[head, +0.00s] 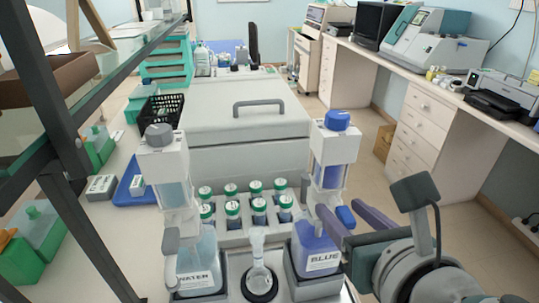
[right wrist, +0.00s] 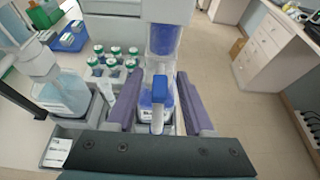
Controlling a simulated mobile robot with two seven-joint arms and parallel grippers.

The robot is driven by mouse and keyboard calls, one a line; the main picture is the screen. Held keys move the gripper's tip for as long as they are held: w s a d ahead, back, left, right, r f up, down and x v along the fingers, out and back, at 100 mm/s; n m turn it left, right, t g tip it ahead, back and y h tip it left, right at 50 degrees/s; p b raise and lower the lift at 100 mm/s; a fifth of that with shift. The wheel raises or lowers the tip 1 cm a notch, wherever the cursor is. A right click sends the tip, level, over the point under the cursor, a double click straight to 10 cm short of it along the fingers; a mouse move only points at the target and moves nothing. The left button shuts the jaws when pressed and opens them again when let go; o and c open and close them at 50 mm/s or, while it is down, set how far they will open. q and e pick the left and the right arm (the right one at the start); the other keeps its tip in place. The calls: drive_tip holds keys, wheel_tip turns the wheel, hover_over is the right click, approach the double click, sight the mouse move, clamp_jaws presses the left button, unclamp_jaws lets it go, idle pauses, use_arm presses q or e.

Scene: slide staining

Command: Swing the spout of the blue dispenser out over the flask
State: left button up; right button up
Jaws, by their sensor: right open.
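The blue dispenser (head: 334,150) stands upright on a bottle labelled BLUE (head: 316,250), right of the flask. Its blue spout (head: 345,215) points toward the right front, away from the flask. In the right wrist view the spout (right wrist: 158,105) lies between my two purple fingers. The flask (head: 258,272) stands upright between the blue bottle and the water bottle. My right gripper (head: 350,212) is open around the spout, with a gap on both sides in the right wrist view (right wrist: 158,90). My left gripper is not in view.
The water dispenser (head: 165,165) stands left of the flask. Several green-capped vials (head: 232,208) stand in a rack behind. A large grey lidded box (head: 220,125) fills the back. A dark shelf frame (head: 50,100) is at the left. Open floor lies to the right.

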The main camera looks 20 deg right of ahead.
clamp_jaws()
idle(0.3)
idle(1.1)
